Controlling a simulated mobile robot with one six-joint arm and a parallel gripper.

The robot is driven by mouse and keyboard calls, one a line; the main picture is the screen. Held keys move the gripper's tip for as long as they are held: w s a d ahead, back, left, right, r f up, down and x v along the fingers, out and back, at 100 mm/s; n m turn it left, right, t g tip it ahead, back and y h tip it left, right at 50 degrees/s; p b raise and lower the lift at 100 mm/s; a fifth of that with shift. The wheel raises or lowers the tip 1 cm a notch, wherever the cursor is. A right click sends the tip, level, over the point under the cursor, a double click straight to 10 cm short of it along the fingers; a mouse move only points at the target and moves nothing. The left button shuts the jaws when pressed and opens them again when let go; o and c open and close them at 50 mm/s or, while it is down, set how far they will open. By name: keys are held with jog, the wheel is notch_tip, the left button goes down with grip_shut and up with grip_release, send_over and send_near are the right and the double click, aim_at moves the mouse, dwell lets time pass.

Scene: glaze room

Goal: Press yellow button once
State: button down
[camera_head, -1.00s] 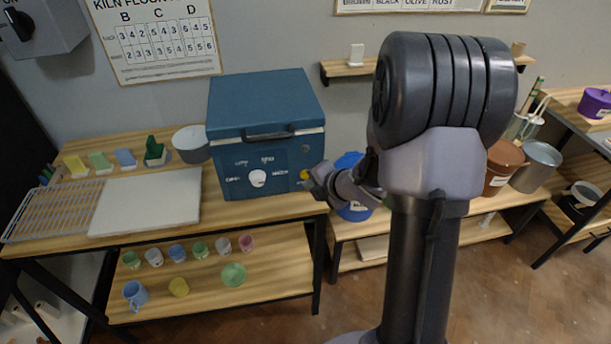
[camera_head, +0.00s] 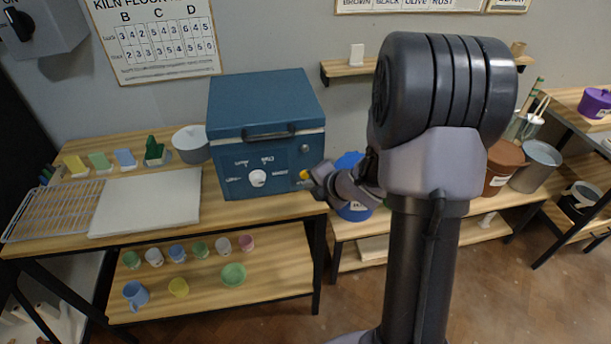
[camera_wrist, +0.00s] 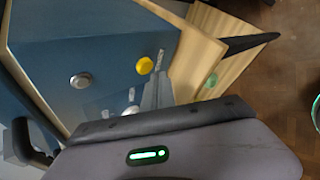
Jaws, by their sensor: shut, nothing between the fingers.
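The yellow button (camera_head: 304,174) sits on the right side of the front panel of the blue kiln (camera_head: 228,182). In the wrist view the yellow button (camera_wrist: 145,66) is round and in plain sight, with a silver round button (camera_wrist: 80,80) further left on the kiln. My gripper (camera_head: 314,174) is shut and empty, just right of the yellow button in the head view. In the wrist view the fingertips (camera_wrist: 160,60) show close beside the button, on its right. I cannot tell whether they touch it.
The kiln stands on a wooden table (camera_head: 270,208) with a white board (camera_head: 150,200) and a wire rack (camera_head: 50,210). Cups stand on the shelf below. A blue bucket (camera_head: 352,212) and a brown pot (camera_head: 500,165) stand on the bench to the right.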

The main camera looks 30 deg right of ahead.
jog(key=shift+w, duration=0.15)
jog(key=shift+w+d, duration=0.1)
jog(key=shift+w, duration=0.2)
jog(key=shift+w+d, duration=0.15)
jog(key=shift+w, duration=0.25)
dwell(0.7)
jog(key=shift+s, duration=0.1)
jog(key=shift+s+a+b, duration=0.25)
jog(key=shift+s+b, duration=0.1)
jog(key=shift+s, duration=0.4)
jog(key=shift+s+a+b, duration=0.25)
jog(key=shift+s+b, duration=0.05)
jog(key=shift+s, duration=0.5)
jog(key=shift+s+a+b, duration=0.2)
jog(key=shift+s+b, duration=0.05)
jog(key=shift+s, duration=0.55)
jog(key=shift+s+a+b, duration=0.25)
jog(key=shift+s+b, duration=0.05)
jog(key=shift+s, duration=0.5)
